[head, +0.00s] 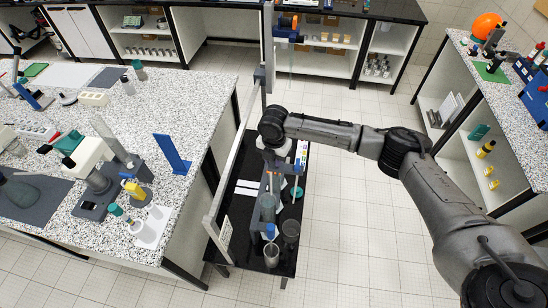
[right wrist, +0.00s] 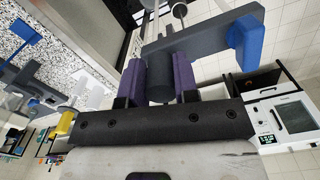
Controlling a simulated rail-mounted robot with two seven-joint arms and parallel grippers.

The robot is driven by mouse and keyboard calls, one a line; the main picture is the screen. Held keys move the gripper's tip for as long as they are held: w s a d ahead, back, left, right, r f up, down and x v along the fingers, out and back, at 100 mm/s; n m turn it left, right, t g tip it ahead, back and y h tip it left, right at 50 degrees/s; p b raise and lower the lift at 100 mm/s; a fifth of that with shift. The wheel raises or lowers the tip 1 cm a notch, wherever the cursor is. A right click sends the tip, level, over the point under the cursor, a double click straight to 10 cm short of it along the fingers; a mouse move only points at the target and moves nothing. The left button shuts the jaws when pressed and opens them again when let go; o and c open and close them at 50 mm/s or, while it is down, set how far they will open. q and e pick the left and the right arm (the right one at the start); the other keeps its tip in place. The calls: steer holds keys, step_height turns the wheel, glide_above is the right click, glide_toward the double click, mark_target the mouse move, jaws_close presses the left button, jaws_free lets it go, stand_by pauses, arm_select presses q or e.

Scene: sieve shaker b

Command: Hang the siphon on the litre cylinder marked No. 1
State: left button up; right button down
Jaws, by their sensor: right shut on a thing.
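My right gripper (head: 273,160) is over the black cart, pointing down. In the right wrist view its two purple finger pads (right wrist: 160,78) are shut on a dark grey round grip. The grip joins a grey bar with a blue end (right wrist: 248,38), which appears to be the siphon (right wrist: 205,37). In the head view my wrist hides much of it. Glass vessels stand on the cart: a greenish cylinder (head: 268,206), a dark one (head: 291,231) and a clear one (head: 272,255) at the near end. I cannot read any number. My left gripper is not in view.
The black cart (head: 240,215) has a pale rail on its left side and a tall post at its far end. A speckled bench (head: 190,100) with instruments stands close on the left. Another bench (head: 500,85) stands on the right, with open floor between.

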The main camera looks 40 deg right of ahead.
steer(key=shift+p, duration=0.5)
stand_by(0.3)
steer(key=shift+f+b, duration=0.3)
steer(key=shift+f, duration=0.1)
step_height(320, 180, down, 19)
steer(key=b, duration=1.3)
steer(key=shift+r, duration=0.15)
steer(key=shift+p, duration=0.3)
stand_by(0.7)
